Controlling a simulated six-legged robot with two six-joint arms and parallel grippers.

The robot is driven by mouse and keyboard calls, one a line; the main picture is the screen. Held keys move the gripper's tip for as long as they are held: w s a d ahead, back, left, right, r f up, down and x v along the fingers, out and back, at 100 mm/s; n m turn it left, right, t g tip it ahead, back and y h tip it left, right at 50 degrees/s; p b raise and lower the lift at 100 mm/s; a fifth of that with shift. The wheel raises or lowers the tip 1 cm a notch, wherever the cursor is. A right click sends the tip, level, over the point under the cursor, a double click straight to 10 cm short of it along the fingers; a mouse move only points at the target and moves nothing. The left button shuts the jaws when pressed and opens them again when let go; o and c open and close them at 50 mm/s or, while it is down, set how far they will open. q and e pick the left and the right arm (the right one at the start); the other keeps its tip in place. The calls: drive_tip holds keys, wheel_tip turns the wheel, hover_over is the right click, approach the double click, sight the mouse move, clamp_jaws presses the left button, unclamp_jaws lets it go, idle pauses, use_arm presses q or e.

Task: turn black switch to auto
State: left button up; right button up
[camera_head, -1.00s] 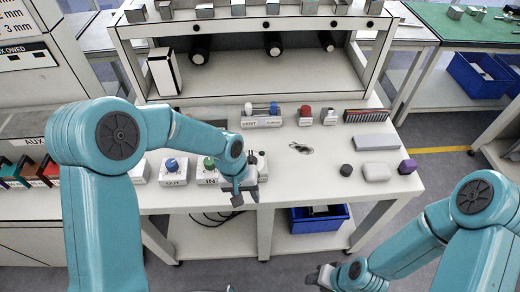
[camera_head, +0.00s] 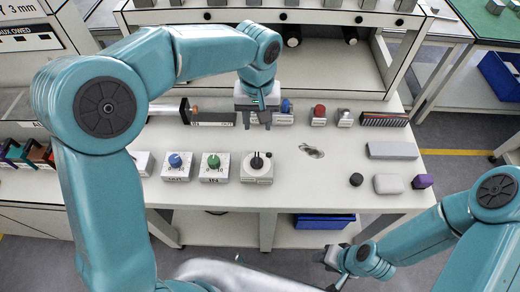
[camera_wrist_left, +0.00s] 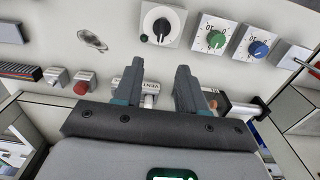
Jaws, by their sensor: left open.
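The black switch (camera_head: 257,165) is a round black knob on a white box near the table's front, right of the blue and green knobs. In the left wrist view it shows whole at the top (camera_wrist_left: 161,24), with a pale line on its face; its labels are too small to read. My left gripper (camera_head: 257,122) is open and empty, farther back on the table than the switch and apart from it. Its two dark fingers (camera_wrist_left: 159,88) stand apart in the left wrist view, before a small labelled box. My right gripper (camera_head: 330,264) is low at the front, too small to judge.
Blue (camera_head: 175,161) and green (camera_head: 213,162) knob boxes stand left of the switch. A red button (camera_head: 319,112) and a grey bar (camera_head: 392,150) lie to the right.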

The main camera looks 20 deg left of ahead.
sight(257, 158)
use_arm(q)
drive_tip(key=f, duration=0.5)
drive_tip(key=f+p, duration=0.1)
drive_tip(key=f, duration=0.9)
drive_tip(key=shift+s+a+p, duration=0.15)
drive_tip(key=shift+s+p, duration=0.15)
drive_tip(key=shift+p, duration=0.1)
drive_tip(key=shift+w+f, duration=0.1)
drive_tip(key=shift+f, duration=0.4)
clamp_jaws()
